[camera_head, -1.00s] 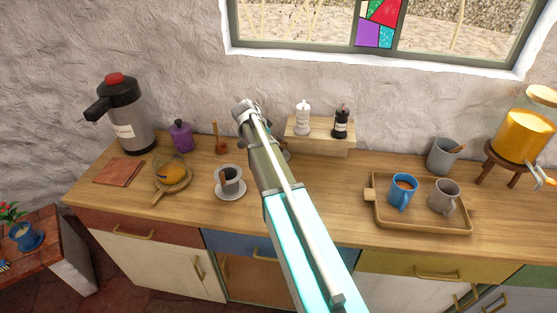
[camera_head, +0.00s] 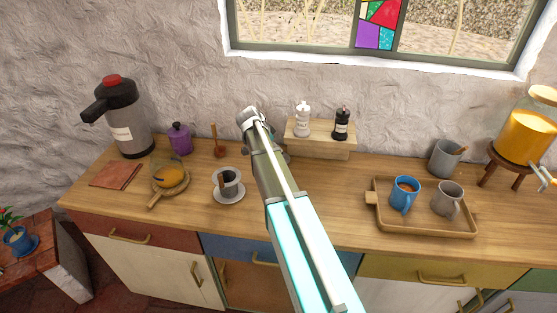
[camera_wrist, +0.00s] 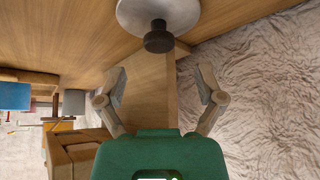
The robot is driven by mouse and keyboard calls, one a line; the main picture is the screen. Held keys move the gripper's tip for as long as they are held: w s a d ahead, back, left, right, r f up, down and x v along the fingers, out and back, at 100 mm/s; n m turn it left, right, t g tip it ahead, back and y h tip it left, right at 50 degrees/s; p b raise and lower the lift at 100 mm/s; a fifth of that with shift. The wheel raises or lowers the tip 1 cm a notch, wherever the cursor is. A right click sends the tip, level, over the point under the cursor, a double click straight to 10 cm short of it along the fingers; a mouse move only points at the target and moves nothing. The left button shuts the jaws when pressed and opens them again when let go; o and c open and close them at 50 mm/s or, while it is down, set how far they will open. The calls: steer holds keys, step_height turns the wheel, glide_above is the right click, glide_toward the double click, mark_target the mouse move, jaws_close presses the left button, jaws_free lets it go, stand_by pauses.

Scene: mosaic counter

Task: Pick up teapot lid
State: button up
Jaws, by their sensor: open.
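The teapot lid (camera_wrist: 150,14) shows at the top of the wrist view as a round, shiny grey disc with a dark knob (camera_wrist: 159,38). It is partly cut off by the frame's edge. My gripper (camera_wrist: 159,80) is open and empty, its two fingers spread apart below the knob in that picture. The fingers do not touch the lid. In the head view my arm reaches over the counter, and I cannot make out the lid or the fingers there.
A wooden shelf (camera_head: 322,147) with white and black shakers stands behind. A tray (camera_head: 468,229) with two mugs lies right. Bare wood lies between arm and tray.

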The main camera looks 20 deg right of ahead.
steer(key=shift+a+b+x, duration=0.25)
steer(key=shift+b+x, duration=1.3)
steer(key=shift+x, duration=0.3)
steer(key=shift+d+f+b, duration=0.35)
steer(key=shift+f+b, duration=0.05)
steer(key=shift+f, duration=0.2)
jaws_close()
